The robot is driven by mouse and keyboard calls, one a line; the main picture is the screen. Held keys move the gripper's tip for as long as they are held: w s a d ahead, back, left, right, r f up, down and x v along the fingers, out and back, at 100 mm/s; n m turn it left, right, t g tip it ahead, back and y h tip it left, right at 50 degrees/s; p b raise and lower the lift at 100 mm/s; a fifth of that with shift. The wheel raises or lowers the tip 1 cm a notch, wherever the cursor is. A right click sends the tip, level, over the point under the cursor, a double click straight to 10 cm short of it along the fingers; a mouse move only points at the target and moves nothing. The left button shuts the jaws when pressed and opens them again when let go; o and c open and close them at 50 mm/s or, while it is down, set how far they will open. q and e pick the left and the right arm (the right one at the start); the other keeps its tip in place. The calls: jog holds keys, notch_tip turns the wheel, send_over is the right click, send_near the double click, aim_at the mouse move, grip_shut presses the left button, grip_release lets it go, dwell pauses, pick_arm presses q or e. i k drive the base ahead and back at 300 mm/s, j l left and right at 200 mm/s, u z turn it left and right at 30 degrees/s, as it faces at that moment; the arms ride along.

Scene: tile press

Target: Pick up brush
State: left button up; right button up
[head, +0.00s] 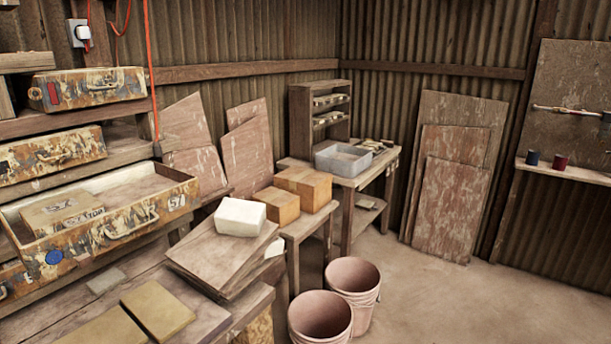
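I cannot pick out a brush with certainty. Several small brown and dark items (376,144) lie on the back wooden table (350,181), just right of the grey bin (342,160); they are too small to tell whether one is a brush. A long, thin tool (567,109) is fixed across the board on the right wall, and its kind is unclear. Neither my left nor my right gripper is in view.
Two pink buckets (320,318) (353,278) stand on the floor. Cardboard boxes (306,186), a white block (240,217) and stacked boards (222,255) crowd the left side. Worn panels (450,210) lean at the back. The floor (480,300) at right is clear.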

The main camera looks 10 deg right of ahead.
aim_at(390, 144)
jog(key=i+l, duration=1.1)
jog(key=l, duration=0.2)
jog(key=i+l+u, duration=0.1)
jog(key=i+l, duration=0.6)
jog(key=l, duration=0.25)
jog(key=i+l, duration=0.15)
jog(key=l, duration=0.3)
jog(key=i+l, duration=0.15)
jog(key=l, duration=0.25)
jog(key=i+l, duration=0.15)
jog(key=l, duration=0.25)
jog(key=i+l, duration=0.15)
jog(key=l, duration=0.25)
jog(key=i+l, duration=0.15)
jog(key=l, duration=0.3)
